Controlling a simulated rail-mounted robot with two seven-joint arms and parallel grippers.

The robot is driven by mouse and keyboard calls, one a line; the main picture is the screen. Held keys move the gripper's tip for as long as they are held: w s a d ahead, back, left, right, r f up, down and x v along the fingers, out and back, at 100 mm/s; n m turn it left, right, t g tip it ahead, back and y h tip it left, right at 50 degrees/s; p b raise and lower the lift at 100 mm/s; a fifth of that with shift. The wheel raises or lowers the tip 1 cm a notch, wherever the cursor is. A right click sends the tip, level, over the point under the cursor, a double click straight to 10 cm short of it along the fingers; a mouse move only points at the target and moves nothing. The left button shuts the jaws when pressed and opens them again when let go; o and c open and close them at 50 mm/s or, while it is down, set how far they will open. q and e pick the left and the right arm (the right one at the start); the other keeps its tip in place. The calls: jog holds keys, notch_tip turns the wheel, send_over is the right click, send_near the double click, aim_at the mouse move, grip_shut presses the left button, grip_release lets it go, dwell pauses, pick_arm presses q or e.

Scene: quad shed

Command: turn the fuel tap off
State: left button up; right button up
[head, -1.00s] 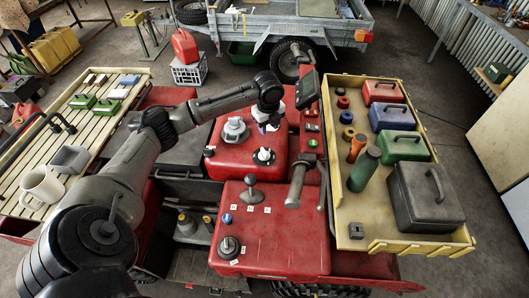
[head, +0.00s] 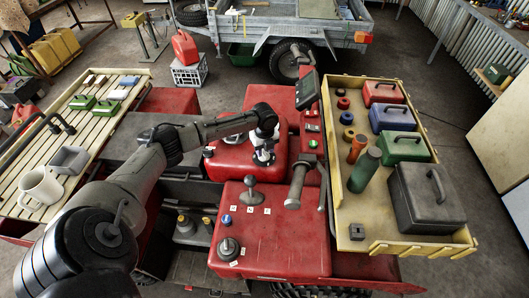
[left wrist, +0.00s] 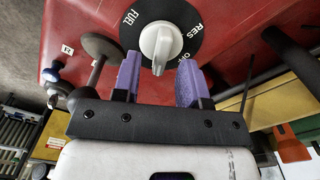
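The fuel tap (left wrist: 160,42) is a light grey bar-shaped knob on a round black dial (left wrist: 198,38), set in the red bodywork. The dial reads FUEL, RES and OFF in white. In the left wrist view the bar's narrow end points toward my gripper, near OFF; I cannot tell its exact setting. My left gripper (left wrist: 157,75) is open, its two purple fingers on either side of the knob's near end, with gaps showing. My right gripper is not in view.
A grey cap (head: 233,131) stands just left of the tap. A lever with a round grey top (head: 251,190) rises in front of it. The handlebar grip (head: 295,190) is close on the right. The cream tray (head: 400,239) with boxes lies further right.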

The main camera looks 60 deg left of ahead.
pick_arm(q)
jog(key=shift+f, duration=0.9)
grip_shut()
